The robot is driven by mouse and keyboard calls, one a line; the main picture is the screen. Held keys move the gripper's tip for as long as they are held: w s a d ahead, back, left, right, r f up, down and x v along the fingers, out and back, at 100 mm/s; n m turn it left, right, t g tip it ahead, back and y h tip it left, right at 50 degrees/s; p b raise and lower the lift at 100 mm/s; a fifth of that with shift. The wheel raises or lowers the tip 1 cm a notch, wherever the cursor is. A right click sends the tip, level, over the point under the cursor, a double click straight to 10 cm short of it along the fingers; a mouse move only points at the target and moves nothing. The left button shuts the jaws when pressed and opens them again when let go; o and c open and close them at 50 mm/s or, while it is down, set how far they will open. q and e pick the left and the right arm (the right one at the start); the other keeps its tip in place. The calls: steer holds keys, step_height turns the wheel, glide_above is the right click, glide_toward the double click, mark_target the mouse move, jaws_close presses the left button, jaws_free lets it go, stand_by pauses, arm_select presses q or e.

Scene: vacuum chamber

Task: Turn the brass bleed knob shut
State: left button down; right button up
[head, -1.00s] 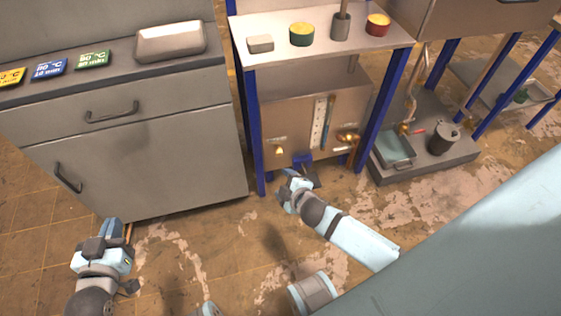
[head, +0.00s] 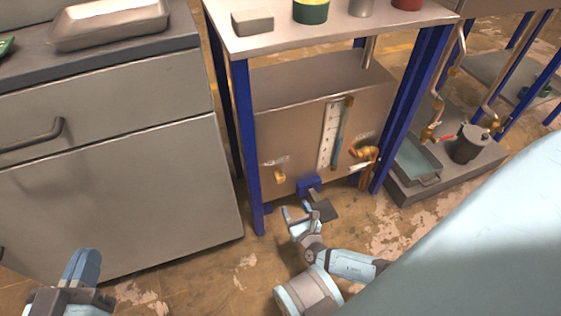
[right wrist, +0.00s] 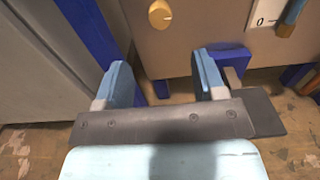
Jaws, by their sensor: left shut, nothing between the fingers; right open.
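The brass bleed knob (head: 279,176) is on the lower left of the front of the metal tank (head: 300,118), under a small label. It also shows at the top of the right wrist view (right wrist: 160,14), as a round brass knob. My right gripper (head: 297,211) is open and empty, in front of and below the knob, apart from it. In the right wrist view the knob lies beyond the gap between the fingers (right wrist: 161,75). My left gripper (head: 84,267) is shut and empty at the lower left, before the grey cabinet, far from the knob.
Blue legs (head: 247,150) of the stand flank the tank. A gauge strip (head: 329,135) and a brass valve (head: 368,153) are right of the knob. The grey cabinet (head: 120,190) stands left; a plinth with a tray (head: 415,160) stands right.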

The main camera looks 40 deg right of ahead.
mark_target(282, 180)
steer(key=b+x, duration=0.3)
steer(key=x, duration=0.8)
steer(key=shift+f, duration=0.1)
steer(key=shift+w+d, duration=0.15)
steer(key=shift+w, duration=0.25)
arm_select(q)
steer(key=m, duration=0.1)
steer(key=w+a+m+t, duration=0.1)
steer(key=shift+w+r+m+h, duration=0.2)
steer(key=shift+w+m+h, duration=0.1)
steer(key=shift+h, duration=0.1)
arm_select(e)
steer(key=c, duration=0.9)
